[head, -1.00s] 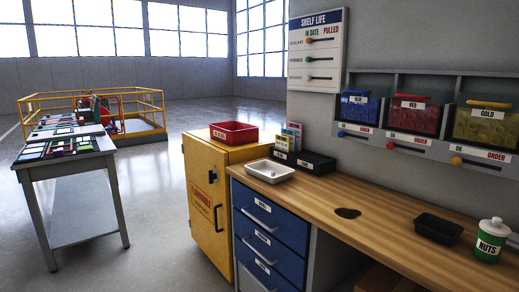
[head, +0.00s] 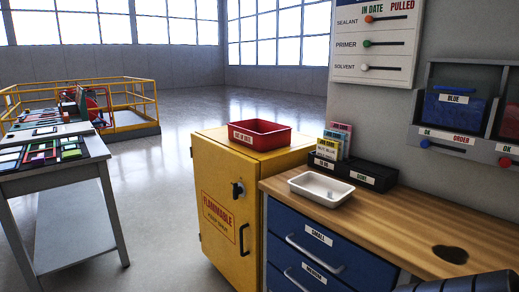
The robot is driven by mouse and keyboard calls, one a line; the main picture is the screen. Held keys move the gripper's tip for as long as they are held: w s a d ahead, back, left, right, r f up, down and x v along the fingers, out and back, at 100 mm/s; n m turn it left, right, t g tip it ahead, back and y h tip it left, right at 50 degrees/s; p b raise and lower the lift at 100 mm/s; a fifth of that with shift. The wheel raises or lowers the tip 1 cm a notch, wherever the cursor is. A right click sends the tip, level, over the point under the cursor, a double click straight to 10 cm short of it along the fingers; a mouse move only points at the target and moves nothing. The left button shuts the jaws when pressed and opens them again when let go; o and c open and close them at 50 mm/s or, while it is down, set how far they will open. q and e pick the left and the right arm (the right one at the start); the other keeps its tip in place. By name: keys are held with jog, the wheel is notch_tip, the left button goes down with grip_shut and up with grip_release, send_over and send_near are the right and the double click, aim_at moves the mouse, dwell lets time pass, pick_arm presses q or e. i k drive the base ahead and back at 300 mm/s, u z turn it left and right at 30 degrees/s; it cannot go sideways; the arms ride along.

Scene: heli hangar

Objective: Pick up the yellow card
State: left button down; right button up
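The yellow card (head: 327,150) stands upright at the front of a small group of cards in a black holder (head: 381,174) on the wooden bench. A green card (head: 337,137) and a pink card (head: 342,127) stand behind it and show above it. A grey rounded part, probably of my own arm, shows at the bottom right edge. No gripper fingers are in view.
A white tray (head: 321,200) sits on the bench (head: 390,219) in front of the holder. A red bin (head: 260,147) stands on the yellow cabinet (head: 222,200) to the left. Blue drawers (head: 322,268) are below the bench. A dark hole (head: 450,254) is in the benchtop.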

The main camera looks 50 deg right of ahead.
aim_at(328, 148)
jog(key=z, duration=0.2)
jog(key=i, duration=1.25)
jog(key=z, duration=0.7)
